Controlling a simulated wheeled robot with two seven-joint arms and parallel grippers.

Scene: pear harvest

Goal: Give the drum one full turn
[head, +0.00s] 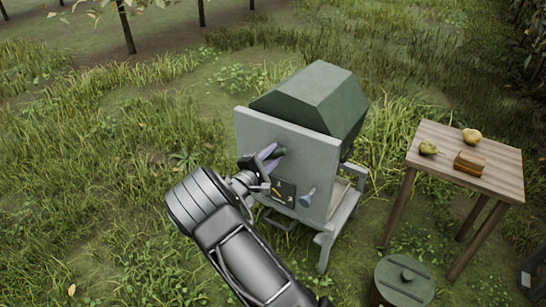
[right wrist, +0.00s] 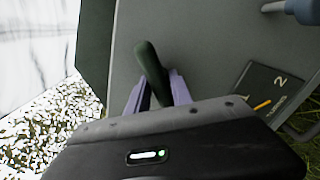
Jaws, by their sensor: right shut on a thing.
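The dark green faceted drum (head: 315,100) sits behind a grey upright panel (head: 295,150) on a grey stand. A dark green handle (head: 280,151) sticks out from the panel's upper middle. It also shows in the right wrist view (right wrist: 150,68), rising between two pale purple fingers. My right gripper (head: 268,157) is shut on this handle, close in front of the panel. The fingers partly hide the handle's lower part. My left gripper is not in view.
Below the handle, the panel carries a dark plate (right wrist: 272,98) with numbers and an orange pointer, and a blue-grey knob (head: 307,197). A wooden table (head: 500,170) at right holds two pears and a brown block (head: 469,162). A green-lidded bin (head: 404,285) stands front right. Grass lies left.

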